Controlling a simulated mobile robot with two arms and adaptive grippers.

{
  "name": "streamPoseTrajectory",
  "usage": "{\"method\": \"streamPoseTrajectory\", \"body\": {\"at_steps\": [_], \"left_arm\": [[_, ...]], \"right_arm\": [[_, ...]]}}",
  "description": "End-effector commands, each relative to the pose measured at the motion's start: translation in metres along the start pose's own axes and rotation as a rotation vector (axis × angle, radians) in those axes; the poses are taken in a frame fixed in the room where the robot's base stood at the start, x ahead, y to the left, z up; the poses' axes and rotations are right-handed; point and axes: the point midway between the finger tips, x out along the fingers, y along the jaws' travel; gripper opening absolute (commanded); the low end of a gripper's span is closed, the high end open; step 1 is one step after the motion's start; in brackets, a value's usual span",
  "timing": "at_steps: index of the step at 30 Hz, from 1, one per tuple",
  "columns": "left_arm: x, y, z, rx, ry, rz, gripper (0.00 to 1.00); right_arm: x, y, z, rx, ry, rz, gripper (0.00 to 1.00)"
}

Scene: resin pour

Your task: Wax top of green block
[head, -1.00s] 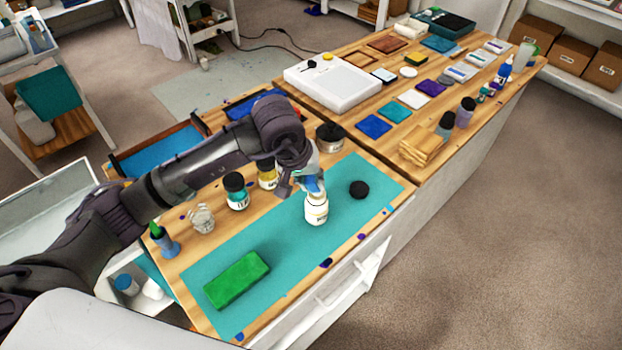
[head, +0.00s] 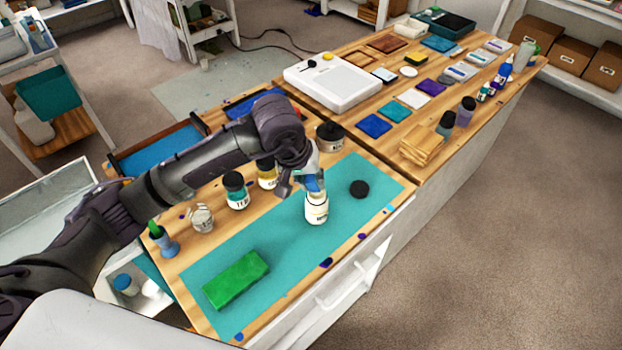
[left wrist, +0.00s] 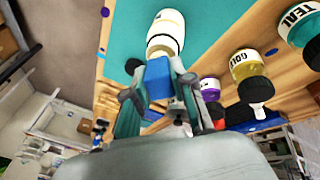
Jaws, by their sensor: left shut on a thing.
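The green block (head: 236,280) lies flat on the teal mat (head: 283,235) near its front left end. A white jar (head: 316,209) with a dark-lettered label stands upright on the mat. My left gripper (head: 309,184) is above the jar, shut on a blue object (left wrist: 157,78); this also shows in the head view (head: 315,183). The blue object's lower end meets the jar's mouth; I cannot tell how far inside it is. The jar (left wrist: 166,34) is just beyond the fingers in the left wrist view. A round black lid (head: 359,188) lies on the mat, right of the jar. My right gripper is out of view.
A white scale-like box (head: 332,83) and colored tiles cover the far table. The mat between block and jar is clear.

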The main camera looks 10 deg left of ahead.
Motion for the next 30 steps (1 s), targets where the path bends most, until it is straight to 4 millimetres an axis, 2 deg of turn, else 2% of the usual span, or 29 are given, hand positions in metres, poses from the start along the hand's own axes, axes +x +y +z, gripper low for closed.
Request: {"method": "streamPoseTrajectory", "body": {"at_steps": [30], "left_arm": [[0.0031, -0.0016, 0.0023, 0.0, -0.005, -0.004, 0.0]], "right_arm": [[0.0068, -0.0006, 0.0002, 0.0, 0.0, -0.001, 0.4]]}}
